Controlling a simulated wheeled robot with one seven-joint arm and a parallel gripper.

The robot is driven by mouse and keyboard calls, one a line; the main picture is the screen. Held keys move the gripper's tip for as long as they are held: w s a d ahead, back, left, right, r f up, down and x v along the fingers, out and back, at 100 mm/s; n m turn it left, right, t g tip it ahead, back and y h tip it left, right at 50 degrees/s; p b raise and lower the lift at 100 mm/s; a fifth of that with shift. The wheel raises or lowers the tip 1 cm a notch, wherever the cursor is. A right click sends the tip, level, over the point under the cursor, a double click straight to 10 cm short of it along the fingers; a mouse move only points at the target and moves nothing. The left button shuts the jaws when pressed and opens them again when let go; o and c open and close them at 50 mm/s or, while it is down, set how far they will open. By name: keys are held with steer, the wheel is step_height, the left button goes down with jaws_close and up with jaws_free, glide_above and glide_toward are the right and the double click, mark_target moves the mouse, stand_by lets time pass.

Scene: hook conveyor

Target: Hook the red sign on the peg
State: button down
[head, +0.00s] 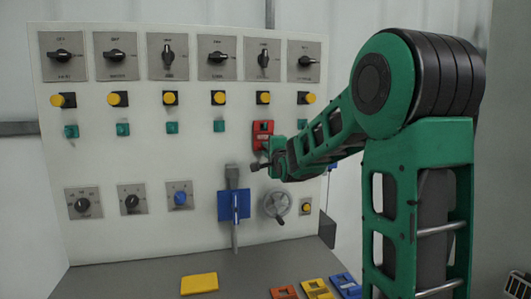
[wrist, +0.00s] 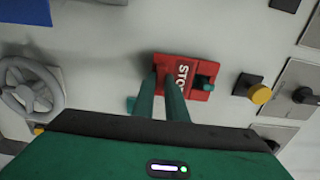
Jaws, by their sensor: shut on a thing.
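The red sign (head: 262,129), lettered "STOP", is up against the white panel, below the yellow button of the fifth column. It also shows in the wrist view (wrist: 184,68). My gripper (head: 264,150) is shut on the sign's lower part, its two green fingers (wrist: 165,88) reaching onto it. A green peg (wrist: 207,84) shows within the sign's opening, at the end away from my fingers. I cannot tell how firmly the sign rests on it. The fingers hide part of the sign.
Yellow buttons (head: 264,98) and black knobs project nearby. Other signs, one a yellow sign (head: 199,283), lie on the grey table (head: 130,285).

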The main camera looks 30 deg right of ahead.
stand_by(0.3)
steer(key=c, duration=1.7)
jaws_free()
steer(key=shift+s, duration=0.1)
